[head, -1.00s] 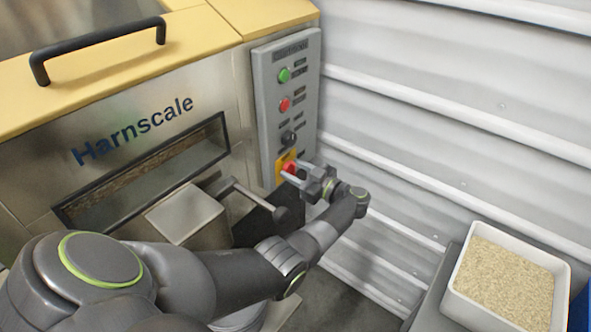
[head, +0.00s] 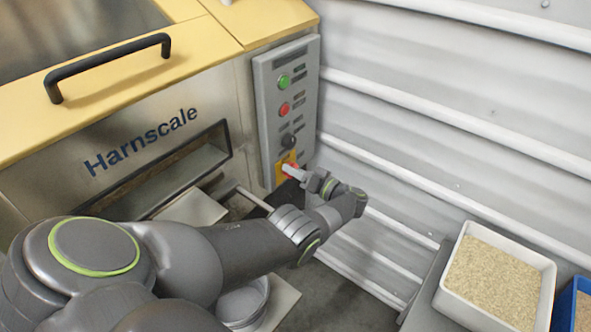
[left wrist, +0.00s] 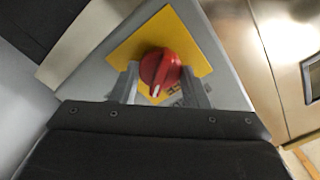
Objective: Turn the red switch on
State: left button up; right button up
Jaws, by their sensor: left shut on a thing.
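The red switch (left wrist: 160,70) is a rotary knob on a yellow plate (left wrist: 193,36). A white mark on the knob points down and slightly left in the left wrist view. In the head view the red switch (head: 294,166) sits low on the grey control panel (head: 262,105), partly hidden by my gripper. My left gripper (left wrist: 159,88) is shut on the red switch, one finger on each side of it. In the head view my left gripper (head: 291,172) reaches the panel from the right. My right gripper is in neither view.
The panel also has a green button (head: 284,80), a red button (head: 284,109) and a black knob (head: 288,141) above the switch. A corrugated wall (head: 440,130) stands close on the right. A white tray of grain (head: 458,311) is at lower right.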

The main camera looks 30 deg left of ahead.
pick_arm(q)
jog(key=shift+m, duration=3.3)
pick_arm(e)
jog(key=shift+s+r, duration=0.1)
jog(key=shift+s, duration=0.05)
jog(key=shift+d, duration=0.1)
pick_arm(q)
jog(key=o, duration=1)
jog(key=shift+w+f, duration=0.1)
jog(key=shift+d, duration=0.1)
jog(key=shift+s+d+b, duration=0.25)
jog(key=shift+d+b, duration=0.45)
jog(key=shift+d, duration=2.2)
jog(key=shift+s+d+b, duration=0.2)
jog(key=shift+d+b, duration=0.45)
jog(key=shift+d, duration=2.2)
jog(key=shift+s+d+b, duration=0.25)
jog(key=shift+d+b, duration=0.45)
jog(key=shift+d, duration=2.2)
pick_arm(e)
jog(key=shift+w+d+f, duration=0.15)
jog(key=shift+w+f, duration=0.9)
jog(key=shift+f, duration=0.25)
